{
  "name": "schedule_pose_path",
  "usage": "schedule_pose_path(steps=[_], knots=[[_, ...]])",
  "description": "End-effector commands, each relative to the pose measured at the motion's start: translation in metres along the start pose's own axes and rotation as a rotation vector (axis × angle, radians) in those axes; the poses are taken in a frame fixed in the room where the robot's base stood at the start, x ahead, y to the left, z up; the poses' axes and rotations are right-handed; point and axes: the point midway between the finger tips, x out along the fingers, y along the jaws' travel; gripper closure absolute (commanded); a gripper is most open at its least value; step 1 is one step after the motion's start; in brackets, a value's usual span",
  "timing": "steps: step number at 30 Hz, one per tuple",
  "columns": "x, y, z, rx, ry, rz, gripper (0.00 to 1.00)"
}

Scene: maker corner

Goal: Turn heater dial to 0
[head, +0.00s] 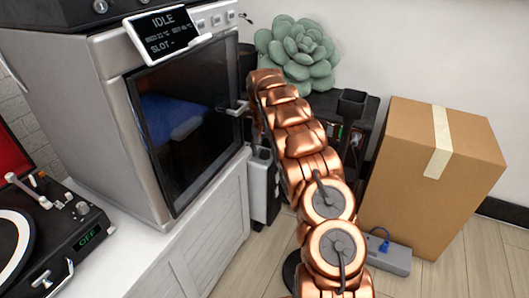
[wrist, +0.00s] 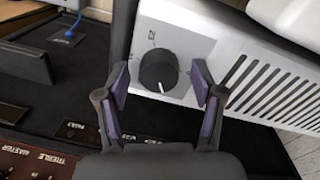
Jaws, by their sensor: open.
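The heater dial (wrist: 158,70) is a round black knob on a pale plate, seen in the wrist view. Marks show on the plate near the dial, but they are too small to read surely. The heater (wrist: 245,62) is a white body with dark vent slots to the right of the dial. My gripper (wrist: 159,82) is open, with one purple-padded finger on each side of the dial; I cannot tell whether either finger touches it. In the head view, a white body (head: 262,185), likely the heater, is partly hidden behind my copper arm.
In the head view, a cardboard box (head: 435,165) and a grey power strip (head: 390,258) are right of my arm. A machine with a dark glass door (head: 185,115) stands left.

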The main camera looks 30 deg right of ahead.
Motion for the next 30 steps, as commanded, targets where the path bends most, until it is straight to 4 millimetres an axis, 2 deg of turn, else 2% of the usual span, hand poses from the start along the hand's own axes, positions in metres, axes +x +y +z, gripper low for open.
schedule_pose_path(steps=[3, 20, 30], knots=[[-0.0006, -0.0001, -0.0001, 0.000, 0.000, 0.000, 0.35], [-0.0008, -0.0005, -0.0001, 0.000, 0.000, -0.001, 0.93], [-0.0041, -0.0004, 0.0013, -0.055, 0.000, 0.000, 0.93]])
